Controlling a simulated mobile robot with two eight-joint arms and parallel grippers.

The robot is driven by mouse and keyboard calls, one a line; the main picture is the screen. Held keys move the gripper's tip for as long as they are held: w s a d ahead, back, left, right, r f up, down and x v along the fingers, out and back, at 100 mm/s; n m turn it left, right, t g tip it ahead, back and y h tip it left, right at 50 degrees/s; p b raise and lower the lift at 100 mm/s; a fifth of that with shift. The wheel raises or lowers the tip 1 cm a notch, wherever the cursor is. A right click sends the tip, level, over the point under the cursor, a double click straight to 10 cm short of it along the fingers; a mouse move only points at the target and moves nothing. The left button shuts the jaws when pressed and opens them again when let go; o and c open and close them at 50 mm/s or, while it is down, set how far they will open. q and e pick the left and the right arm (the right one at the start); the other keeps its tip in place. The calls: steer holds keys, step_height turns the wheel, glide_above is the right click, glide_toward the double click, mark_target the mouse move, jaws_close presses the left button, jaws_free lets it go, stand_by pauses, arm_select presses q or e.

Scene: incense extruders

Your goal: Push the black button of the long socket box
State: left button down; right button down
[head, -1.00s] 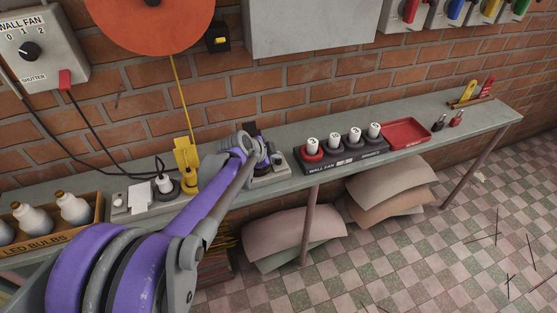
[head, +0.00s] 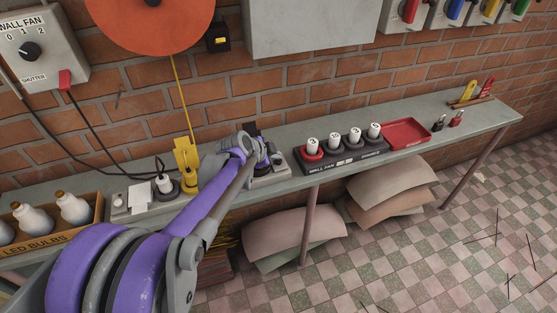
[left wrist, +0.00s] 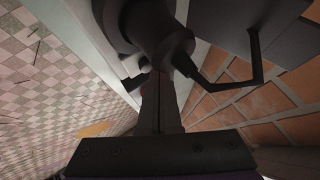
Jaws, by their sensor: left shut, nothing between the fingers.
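The grey long socket box (head: 130,208) lies on the shelf. My arm crosses in front of its middle, and a grey box part (head: 270,181) shows to the right of the arm; I cannot tell for sure that it is the same box. My left gripper (head: 268,160) is over this right part, fingers pointing away from me. In the left wrist view the fingers (left wrist: 160,92) are together and empty, close to a large dark rounded fitting (left wrist: 158,28). The black button cannot be made out; the gripper may hide it. My right gripper is not in view.
A yellow upright piece (head: 187,158) stands behind my arm. A bulb crate (head: 62,237) is at left. A black rack (head: 340,166) with several white-topped plugs and a red tray (head: 404,134) stand to the right. A brick wall rises behind the shelf (head: 480,116).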

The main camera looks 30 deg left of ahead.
arm_select(q)
steer(key=shift+f, duration=0.15)
stand_by(0.3)
steer(key=shift+f, duration=0.35)
steer(key=shift+r, duration=0.1)
steer(key=shift+r+p, duration=0.35)
steer(key=shift+r, duration=0.15)
step_height(320, 180, up, 6)
steer(key=p, duration=0.5)
